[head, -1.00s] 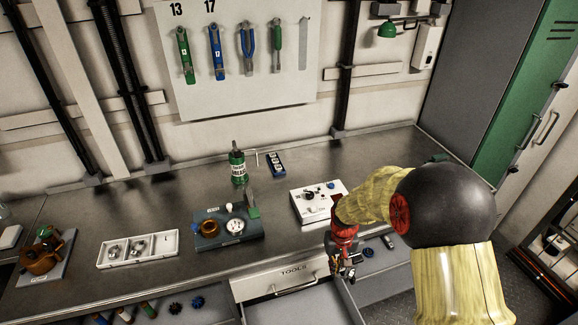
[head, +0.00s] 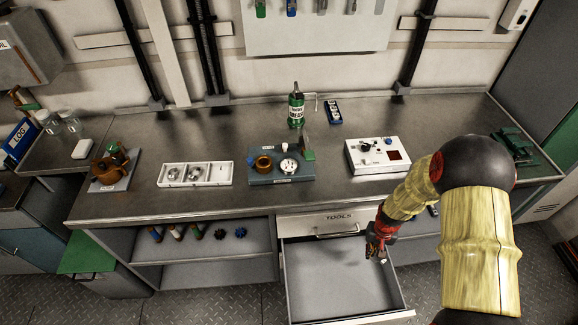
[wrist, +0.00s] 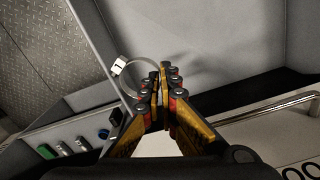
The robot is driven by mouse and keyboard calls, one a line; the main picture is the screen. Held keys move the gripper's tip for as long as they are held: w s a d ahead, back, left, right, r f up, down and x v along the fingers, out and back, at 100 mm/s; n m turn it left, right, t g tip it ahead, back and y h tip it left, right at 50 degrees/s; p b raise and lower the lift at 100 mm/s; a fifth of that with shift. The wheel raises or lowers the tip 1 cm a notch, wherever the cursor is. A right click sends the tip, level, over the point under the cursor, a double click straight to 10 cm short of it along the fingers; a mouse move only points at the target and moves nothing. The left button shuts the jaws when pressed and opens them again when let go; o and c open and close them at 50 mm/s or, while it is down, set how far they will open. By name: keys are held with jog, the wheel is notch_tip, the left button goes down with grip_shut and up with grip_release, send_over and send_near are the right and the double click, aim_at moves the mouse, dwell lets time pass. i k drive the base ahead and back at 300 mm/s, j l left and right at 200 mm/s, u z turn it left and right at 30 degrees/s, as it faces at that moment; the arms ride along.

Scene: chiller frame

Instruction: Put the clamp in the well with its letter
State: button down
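My gripper (head: 376,250) hangs over the open drawer's right side. In the wrist view, its fingers (wrist: 160,92) are closed on the edge of a thin metal ring clamp (wrist: 128,84). The clamp carries a white tag (wrist: 119,66) with a dark mark that I cannot read surely. In the head view the clamp is small under the fingertips. A white tray with wells (head: 195,185) lies on the bench at left. Its left and middle wells hold round metal parts; the right well looks mostly bare. Letters on the tray are too small to read.
The open drawer (head: 325,290) looks empty. On the bench stand a blue-grey fixture (head: 282,180), a white box with a knob (head: 378,155), a green bottle (head: 296,110) and a brown part on a plate (head: 108,172). Bench space before the tray is clear.

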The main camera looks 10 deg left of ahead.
aim_at(223, 175)
jog(key=k+j, duration=0.1)
jog(key=j, duration=0.35)
jog(key=k+j, duration=0.1)
jog(key=j, duration=0.35)
jog(key=k+j, duration=0.1)
jog(key=j, duration=0.35)
jog(key=k+j, duration=0.1)
jog(key=j, duration=0.35)
jog(key=k+j, duration=0.1)
jog(key=j, duration=0.35)
